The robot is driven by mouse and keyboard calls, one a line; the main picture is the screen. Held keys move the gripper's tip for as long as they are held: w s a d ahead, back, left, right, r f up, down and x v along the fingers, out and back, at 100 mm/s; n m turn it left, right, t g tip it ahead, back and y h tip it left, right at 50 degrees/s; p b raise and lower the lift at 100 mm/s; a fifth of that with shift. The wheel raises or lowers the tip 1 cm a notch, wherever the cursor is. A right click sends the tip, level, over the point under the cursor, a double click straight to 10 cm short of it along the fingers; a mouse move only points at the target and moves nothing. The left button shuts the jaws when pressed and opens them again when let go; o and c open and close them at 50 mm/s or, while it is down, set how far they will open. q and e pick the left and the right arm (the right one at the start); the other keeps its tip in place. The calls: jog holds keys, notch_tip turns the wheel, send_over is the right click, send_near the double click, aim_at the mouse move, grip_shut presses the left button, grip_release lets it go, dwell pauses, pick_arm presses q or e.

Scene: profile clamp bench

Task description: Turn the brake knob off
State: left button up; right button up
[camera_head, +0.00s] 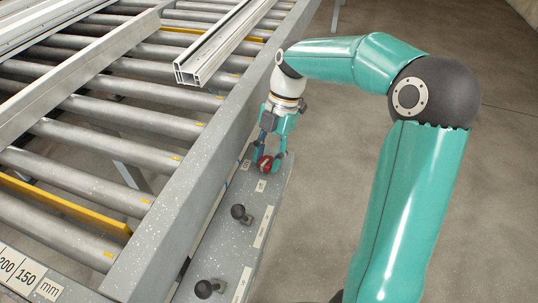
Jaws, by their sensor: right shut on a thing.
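A red round knob (265,163) sits near the far end of the grey control panel (233,247), with a small label beside it. It appears to be the brake knob, but the label is too small to read. My right gripper (268,155) points down over it, with its fingers closed on the knob's sides. The fingers partly hide the knob, so its exact turn position cannot be told. My left gripper is not in view.
Two black ball-topped levers (239,212) (205,288) stand nearer on the same panel. The roller conveyor (110,155) lies to the left, carrying a white profile (225,45). The floor (480,200) at the right is clear.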

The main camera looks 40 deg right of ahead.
jog(key=shift+w+d+r+n+g+h+p, duration=0.15)
jog(key=shift+n+g+p, duration=0.1)
jog(key=shift+n, duration=0.6)
jog(key=shift+w+a+n+g+h+p, duration=0.15)
jog(key=shift+n+g, duration=0.1)
jog(key=shift+n, duration=0.6)
jog(key=shift+d, duration=0.1)
jog(key=o, duration=1.1)
jog(key=shift+s, duration=0.1)
jog(key=v, duration=1.1)
jog(key=shift+w+d+r, duration=0.1)
jog(key=shift+w+r, duration=0.15)
jog(key=shift+r, duration=0.05)
